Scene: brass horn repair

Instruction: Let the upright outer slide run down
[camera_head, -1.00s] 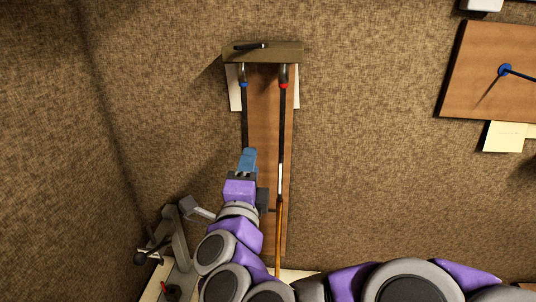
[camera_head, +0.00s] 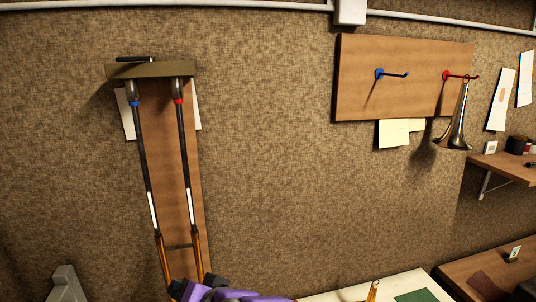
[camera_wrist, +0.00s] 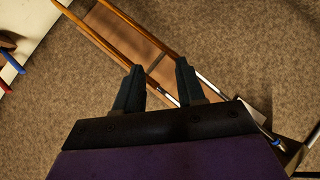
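The upright slide hangs on a brown wall board (camera_head: 175,170). Its two dark inner tubes (camera_head: 145,160) run down from an olive clamp block (camera_head: 150,72), with a blue band on the left one and a red band on the right. Both end in white lengths above the brass outer slide (camera_head: 164,258), joined by a cross brace (camera_head: 178,246). The outer slide also shows in the wrist view (camera_wrist: 110,30). My gripper (camera_wrist: 157,72) is open there, its dark fingers apart, near the brace.
On the right, a brown board (camera_head: 400,80) carries a blue hook (camera_head: 392,74) and a red hook (camera_head: 460,76) with a bell (camera_head: 459,128) hanging from it. Yellow notes (camera_head: 395,132) are below. A shelf (camera_head: 505,168) juts out far right. The wall between the boards is clear.

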